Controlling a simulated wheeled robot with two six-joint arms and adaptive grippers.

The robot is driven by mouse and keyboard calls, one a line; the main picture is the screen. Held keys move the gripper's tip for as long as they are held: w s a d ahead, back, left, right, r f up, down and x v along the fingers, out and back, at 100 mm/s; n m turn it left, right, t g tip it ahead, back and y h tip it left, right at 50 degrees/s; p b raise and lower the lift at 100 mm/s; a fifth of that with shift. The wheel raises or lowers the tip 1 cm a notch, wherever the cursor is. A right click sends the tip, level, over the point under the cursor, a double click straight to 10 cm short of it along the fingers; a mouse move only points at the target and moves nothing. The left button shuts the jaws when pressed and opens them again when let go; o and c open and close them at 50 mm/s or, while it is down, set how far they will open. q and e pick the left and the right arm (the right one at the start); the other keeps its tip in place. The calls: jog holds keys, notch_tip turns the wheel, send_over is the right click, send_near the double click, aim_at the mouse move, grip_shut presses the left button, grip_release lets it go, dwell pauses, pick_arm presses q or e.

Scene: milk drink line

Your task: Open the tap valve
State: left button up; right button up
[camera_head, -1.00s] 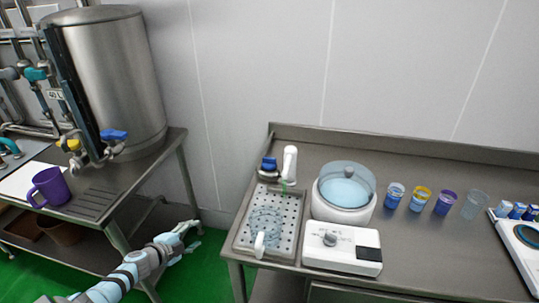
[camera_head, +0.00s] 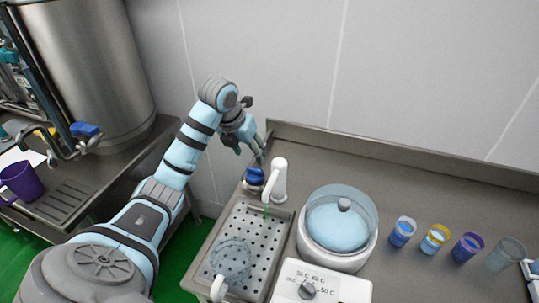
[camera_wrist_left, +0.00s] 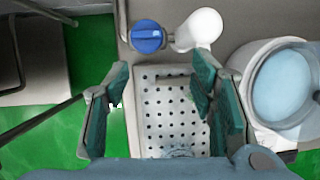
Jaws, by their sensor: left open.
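A blue round knob (camera_head: 254,176) sits on a grey base beside the white tap (camera_head: 279,180), at the back of the perforated drip tray. The blue knob (camera_wrist_left: 148,36) and the white tap (camera_wrist_left: 198,28) also show in the left wrist view, beyond my fingertips. My left gripper (camera_head: 250,149) is above and behind the knob, open and apart from it. In the left wrist view its two teal-padded fingers (camera_wrist_left: 161,80) are spread with nothing between them. Another blue-handled valve (camera_head: 85,129) is on the steel tank at left. My right gripper is not in view.
The drip tray (camera_head: 203,248) holds an upside-down clear glass (camera_head: 231,262). A white lidded bowl unit (camera_head: 338,245) and a white control box (camera_head: 320,289) stand right of it. Several cups line the counter, including a yellow-rimmed one (camera_head: 435,238). A purple mug (camera_head: 20,182) stands at left.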

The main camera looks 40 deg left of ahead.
pick_arm(q)
jog(key=b, duration=0.2)
send_near(254, 169)
jog(key=f, duration=0.1)
jog(key=shift+n+y, duration=0.3)
jog(key=shift+y, duration=0.2)
jog(key=x, duration=0.5)
jog(key=d+x, duration=0.1)
jog(key=x, duration=0.2)
jog(key=shift+w+r+b, duration=0.1)
jog(key=shift+w+b, duration=0.2)
jog(key=shift+b, duration=0.05)
jog(key=shift+s, duration=0.1)
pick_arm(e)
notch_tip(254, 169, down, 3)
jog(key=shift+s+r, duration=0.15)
